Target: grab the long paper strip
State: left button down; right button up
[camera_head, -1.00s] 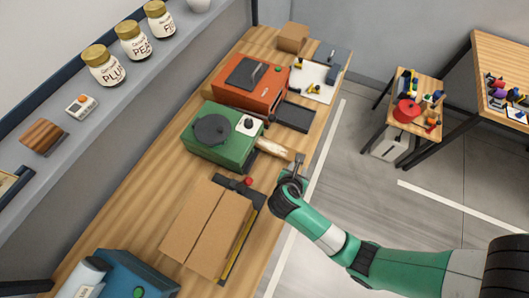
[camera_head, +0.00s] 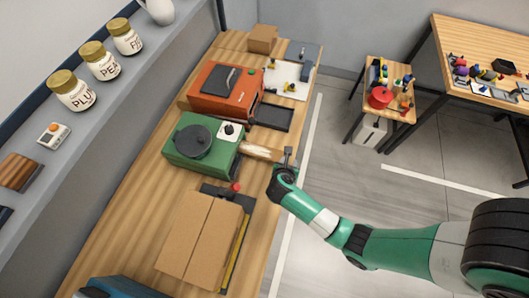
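A pale, wood-toned strip (camera_head: 262,153), which may be the long paper strip, sticks out to the right from the green machine (camera_head: 201,142) on the bench. My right gripper (camera_head: 287,157) is at the strip's outer end, by the bench's right edge. Its fingers look close together, but they are too small to tell whether they are open, shut or touching the strip. My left gripper is not in view.
A cardboard box (camera_head: 199,240) lies on the near part of the wooden bench, beside a dark device with a red knob (camera_head: 235,187). An orange machine (camera_head: 225,92) stands farther back. The floor right of the bench is open, with a small table (camera_head: 389,107) beyond.

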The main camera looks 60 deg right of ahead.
jog(key=b+x, duration=0.1)
jog(key=x, duration=0.3)
jog(key=shift+w+d+f, duration=0.15)
jog(key=shift+w+f, duration=0.05)
grip_shut()
